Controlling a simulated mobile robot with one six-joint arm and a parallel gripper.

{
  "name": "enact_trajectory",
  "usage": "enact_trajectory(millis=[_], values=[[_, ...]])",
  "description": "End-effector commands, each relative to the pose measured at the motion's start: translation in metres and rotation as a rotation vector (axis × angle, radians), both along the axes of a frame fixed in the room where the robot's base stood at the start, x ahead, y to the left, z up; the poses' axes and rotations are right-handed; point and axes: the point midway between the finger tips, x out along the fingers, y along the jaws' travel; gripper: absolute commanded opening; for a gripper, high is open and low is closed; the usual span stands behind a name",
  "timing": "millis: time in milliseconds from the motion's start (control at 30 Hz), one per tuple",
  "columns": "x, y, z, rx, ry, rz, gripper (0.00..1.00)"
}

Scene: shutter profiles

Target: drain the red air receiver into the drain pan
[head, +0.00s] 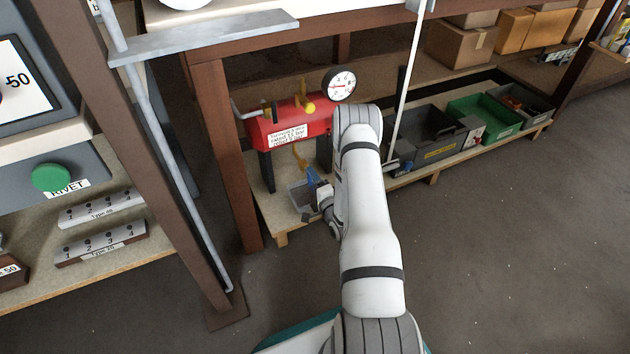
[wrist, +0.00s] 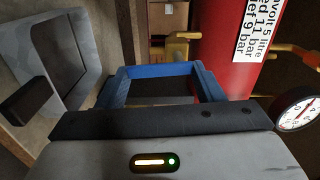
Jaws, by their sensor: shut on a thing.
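The red air receiver (head: 288,128) sits on black legs on the low shelf, with a white label and a round gauge (head: 340,85). It fills the upper right of the wrist view (wrist: 228,45). The grey drain pan (head: 296,196) stands below it; the wrist view shows the pan (wrist: 92,68) at left. A yellow-orange lever (head: 299,156) hangs under the receiver. My gripper (head: 312,178), with blue fingers, is under the receiver, just above the pan. Its fingers (wrist: 155,71) are shut, apparently on the lever's lower end; the contact is mostly hidden.
A brown post (head: 222,150) stands close left of the receiver. A white upright rod (head: 408,85) is right of my arm. A dark bin (head: 425,150) and a green bin (head: 485,118) stand farther right on the shelf. The floor in front is clear.

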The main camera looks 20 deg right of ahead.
Motion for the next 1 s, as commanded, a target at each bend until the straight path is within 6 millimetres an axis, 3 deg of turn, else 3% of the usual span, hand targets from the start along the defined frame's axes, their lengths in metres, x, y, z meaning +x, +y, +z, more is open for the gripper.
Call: enact_trajectory(millis=[300,333,567,833,1000], values=[[-0.001,-0.002,-0.001,0.001,0.003,-0.005,0.38],[-0.001,-0.002,-0.001,0.001,0.003,-0.005,0.63],[0.000,-0.001,-0.001,0.000,0.002,-0.002,0.82],[-0.002,0.000,0.000,0.000,0.001,-0.001,0.83],[-0.022,-0.001,0.001,0.003,0.006,-0.002,0.83]])
